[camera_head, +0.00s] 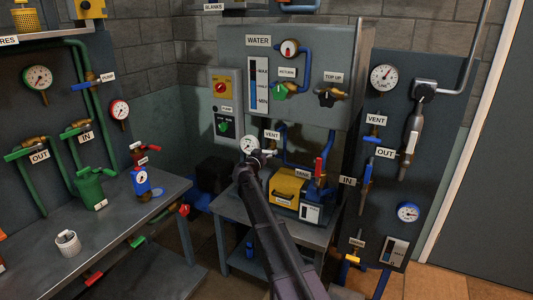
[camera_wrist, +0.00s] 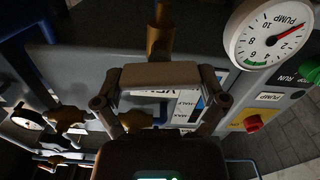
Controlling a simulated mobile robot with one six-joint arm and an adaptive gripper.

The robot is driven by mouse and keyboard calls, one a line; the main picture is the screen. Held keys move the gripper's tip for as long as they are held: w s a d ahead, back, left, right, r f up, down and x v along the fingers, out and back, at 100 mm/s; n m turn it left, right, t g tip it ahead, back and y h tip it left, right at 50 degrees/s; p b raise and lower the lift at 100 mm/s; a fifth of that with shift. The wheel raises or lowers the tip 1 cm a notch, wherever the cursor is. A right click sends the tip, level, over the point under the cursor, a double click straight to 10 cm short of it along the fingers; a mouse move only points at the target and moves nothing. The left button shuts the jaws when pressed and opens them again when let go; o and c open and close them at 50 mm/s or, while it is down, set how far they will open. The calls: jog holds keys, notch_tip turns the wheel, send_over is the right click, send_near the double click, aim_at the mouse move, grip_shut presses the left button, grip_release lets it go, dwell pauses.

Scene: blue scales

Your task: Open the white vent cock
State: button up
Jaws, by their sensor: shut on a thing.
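The white vent cock's bar-shaped handle (camera_wrist: 160,75) lies crosswise between my fingers in the wrist view. A brass fitting (camera_wrist: 160,35) stands just above it in that view. My gripper (camera_wrist: 158,82) is shut on this handle, with one finger at each end. In the head view my gripper (camera_head: 258,157) is at the lower front of the water unit, just below a VENT label (camera_head: 271,134). My own arm and gripper hide most of the cock there. A label behind the handle in the wrist view is partly covered.
A white PUMP gauge (camera_wrist: 272,32) is close beside my gripper; it also shows in the head view (camera_head: 250,145). A red knob (camera_wrist: 253,123) and brass fittings (camera_wrist: 68,120) are near. A yellow pump unit (camera_head: 288,187) stands below. A right panel (camera_head: 405,180) carries gauges and valves.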

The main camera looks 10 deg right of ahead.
jog(key=n, duration=0.4)
jog(key=shift+w, duration=0.1)
jog(key=n, duration=0.3)
jog(key=shift+a+n, duration=0.1)
jog(key=shift+n, duration=0.3)
jog(key=n, duration=0.4)
jog(key=shift+f, duration=0.15)
jog(key=shift+n, duration=2.2)
jog(key=o, duration=0.8)
jog(key=shift+a, duration=0.1)
jog(key=v, duration=1.2)
